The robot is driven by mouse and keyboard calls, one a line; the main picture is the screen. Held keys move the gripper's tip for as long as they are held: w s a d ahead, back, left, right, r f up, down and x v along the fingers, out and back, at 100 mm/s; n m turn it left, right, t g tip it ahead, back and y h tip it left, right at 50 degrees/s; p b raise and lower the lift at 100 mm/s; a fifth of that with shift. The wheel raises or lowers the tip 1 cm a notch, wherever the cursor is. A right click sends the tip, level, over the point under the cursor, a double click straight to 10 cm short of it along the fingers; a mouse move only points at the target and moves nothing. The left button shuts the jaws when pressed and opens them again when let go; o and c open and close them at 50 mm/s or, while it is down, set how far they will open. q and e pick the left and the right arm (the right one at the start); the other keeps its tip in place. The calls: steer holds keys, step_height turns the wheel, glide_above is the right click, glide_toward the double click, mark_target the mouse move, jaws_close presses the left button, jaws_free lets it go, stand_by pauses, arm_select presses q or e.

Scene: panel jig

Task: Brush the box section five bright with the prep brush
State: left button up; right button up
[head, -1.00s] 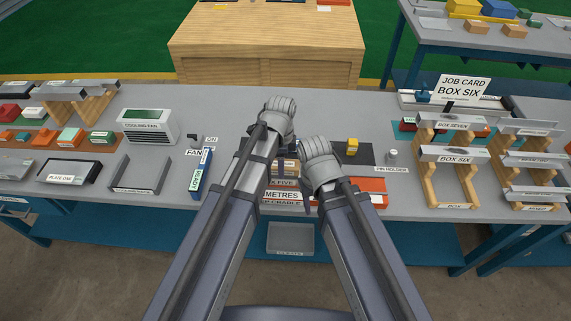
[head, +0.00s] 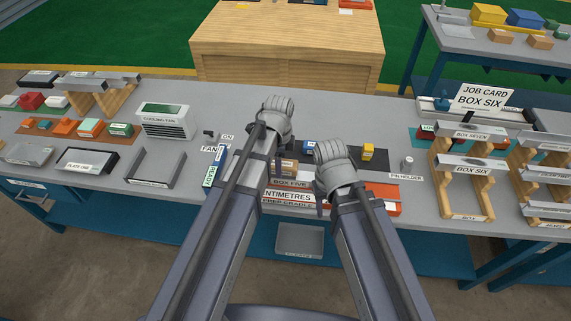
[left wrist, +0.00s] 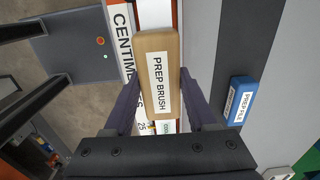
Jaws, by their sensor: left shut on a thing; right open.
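My left gripper (head: 281,164) is shut on the prep brush (left wrist: 158,72), a wooden block with a white label, clear in the left wrist view between the two fingers (left wrist: 158,92). In the head view the brush (head: 288,165) is partly behind my arm, just beyond the BOX FIVE label (head: 290,183). The box section lies in the prep cradle by the front edge, beside the CENTIMETRES strip (head: 287,195). Its surface is largely hidden by my arms. I cannot tell whether the brush touches it. My right gripper (head: 321,201) is open at the cradle's right part, its fingers mostly hidden.
A blue prep file (left wrist: 240,100) lies on the dark mat. A yellow block (head: 368,152) and pin holder (head: 406,164) stand to the right. A cooling fan (head: 166,121) stands left.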

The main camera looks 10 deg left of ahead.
arm_select(q)
steer(key=shift+a, duration=0.9)
step_height(320, 180, up, 6)
steer(key=p, duration=0.6)
steer(key=shift+d, duration=0.1)
step_height(320, 180, up, 3)
steer(key=p, duration=0.3)
steer(key=shift+r, duration=0.1)
